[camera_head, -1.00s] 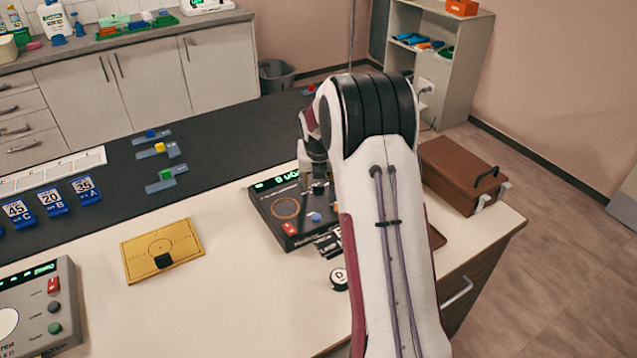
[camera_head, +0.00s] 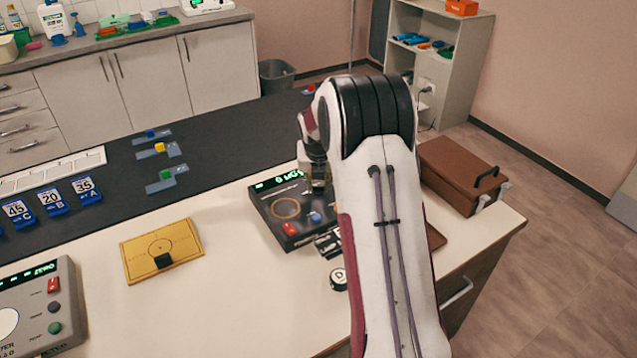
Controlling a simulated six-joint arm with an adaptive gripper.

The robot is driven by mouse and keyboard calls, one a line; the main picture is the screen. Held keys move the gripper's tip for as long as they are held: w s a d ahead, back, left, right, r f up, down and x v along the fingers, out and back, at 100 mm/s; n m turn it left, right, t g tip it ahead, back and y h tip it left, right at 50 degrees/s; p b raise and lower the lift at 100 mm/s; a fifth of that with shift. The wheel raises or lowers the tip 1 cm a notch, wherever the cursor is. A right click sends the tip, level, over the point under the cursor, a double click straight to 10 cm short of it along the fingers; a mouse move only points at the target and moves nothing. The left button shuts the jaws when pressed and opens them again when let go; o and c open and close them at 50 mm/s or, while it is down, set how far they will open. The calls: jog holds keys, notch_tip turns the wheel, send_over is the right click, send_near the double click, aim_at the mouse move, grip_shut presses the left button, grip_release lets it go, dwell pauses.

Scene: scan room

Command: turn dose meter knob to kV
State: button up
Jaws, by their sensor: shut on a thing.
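The dose meter (camera_head: 268,204) is a black box on the white counter. It has a lit green display (camera_head: 289,179) that seems to read "0 mGy", a ring mark on its face, a red switch (camera_head: 290,229) and a blue button (camera_head: 315,218). My gripper (camera_head: 319,190) points down over the meter's right side, shut on the knob there. The fingers and my arm hide the knob and its scale, so I cannot read its pointer.
A round "D" piece (camera_head: 339,279) lies in front of the meter, close to my arm. A yellow plate (camera_head: 161,249) and a grey meter (camera_head: 40,300) are to the left. A brown case (camera_head: 462,176) stands at right. The counter between the plate and meter is clear.

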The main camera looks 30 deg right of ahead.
jog(key=shift+a+m+g, duration=0.1)
jog(key=shift+m+g, duration=0.2)
jog(key=shift+m, duration=0.4)
jog(key=shift+w+m+h, duration=0.1)
jog(key=shift+m+h, duration=0.5)
jog(key=shift+m, duration=0.6)
jog(key=shift+w+a+m+g+h, duration=0.15)
jog(key=shift+m+g, duration=0.25)
jog(key=shift+m, duration=0.5)
jog(key=shift+s+d+m+g+h, duration=0.15)
jog(key=shift+m+g, duration=0.25)
jog(key=shift+m, duration=0.5)
jog(key=shift+w+a, duration=0.1)
jog(key=o, duration=1.1)
jog(key=v, duration=0.7)
jog(key=shift+a+r, duration=0.15)
jog(key=shift+r, duration=0.1)
